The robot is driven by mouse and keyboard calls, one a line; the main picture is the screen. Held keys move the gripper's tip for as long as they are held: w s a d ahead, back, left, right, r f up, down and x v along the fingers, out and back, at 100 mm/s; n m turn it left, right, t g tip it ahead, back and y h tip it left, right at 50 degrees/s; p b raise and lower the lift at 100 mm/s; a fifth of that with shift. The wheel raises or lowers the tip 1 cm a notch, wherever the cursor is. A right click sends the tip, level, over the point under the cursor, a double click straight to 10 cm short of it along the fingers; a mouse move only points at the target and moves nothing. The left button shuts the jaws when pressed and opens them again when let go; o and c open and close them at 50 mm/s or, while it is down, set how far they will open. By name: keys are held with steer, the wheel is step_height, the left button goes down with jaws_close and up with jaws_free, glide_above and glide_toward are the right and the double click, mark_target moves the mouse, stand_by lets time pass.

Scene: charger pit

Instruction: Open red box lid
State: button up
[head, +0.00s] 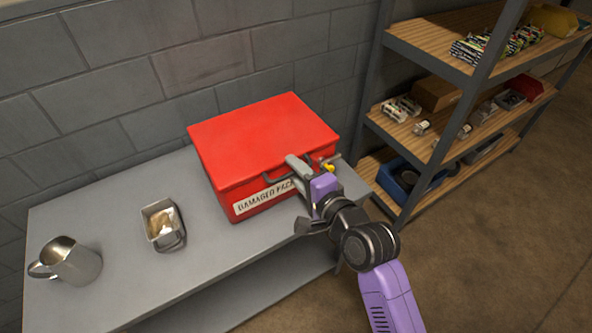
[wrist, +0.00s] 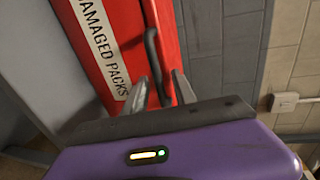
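The red box (head: 258,139) stands on a grey bench with its lid down. A white label reading "DAMAGED PACKS" is on its front, partly hidden by my gripper in the head view. My gripper (head: 296,172) is at the right part of the box's front, by the dark handle (head: 268,178). In the wrist view the two fingers of my gripper (wrist: 158,92) are apart and point at the red front (wrist: 121,14). The dark handle (wrist: 152,50) lies ahead of the gap between the fingertips. Whether a finger touches it, I cannot tell.
On the grey bench (head: 110,220), a metal jug (head: 75,262) and a small metal container (head: 163,224) stand left of the box. A block wall is behind. A shelf rack (head: 440,72) with parts and bins stands to the right.

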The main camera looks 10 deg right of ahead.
jaws_close()
stand_by(1.3)
